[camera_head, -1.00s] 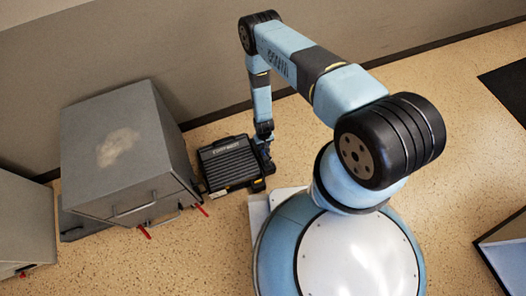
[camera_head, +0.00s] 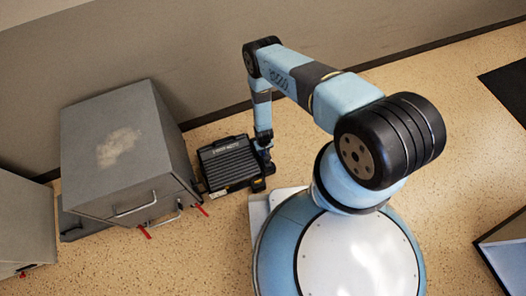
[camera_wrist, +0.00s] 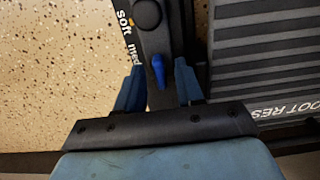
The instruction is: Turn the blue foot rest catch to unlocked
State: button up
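The foot rest (camera_head: 228,164) is a black ridged platform on the floor; its ridged top (camera_wrist: 265,50) fills the right of the wrist view. The blue catch (camera_wrist: 158,71) is a small lever on the dark side strip, pointing roughly along the strip. The words "soft" and "med" are printed beside it. My gripper (camera_wrist: 159,78) is open, with one blue finger on each side of the catch and visible gaps between; whether either finger touches it I cannot tell. In the head view my gripper (camera_head: 265,150) is at the foot rest's right edge, the catch hidden there.
A grey cabinet (camera_head: 120,150) with handles and red tags stands close to the left of the foot rest. Another grey cabinet (camera_head: 22,225) is at the far left. The wall (camera_head: 190,60) runs behind. Speckled floor (camera_head: 470,130) is free to the right.

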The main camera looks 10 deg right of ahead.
grip_shut()
jog(key=shift+a, duration=0.2)
jog(key=shift+d, duration=0.1)
jog(key=shift+n, duration=0.4)
jog(key=n, duration=1.2)
jog(key=shift+n, duration=0.4)
jog(key=n, duration=0.4)
jog(key=shift+s+n, duration=0.1)
jog(key=shift+n, duration=0.2)
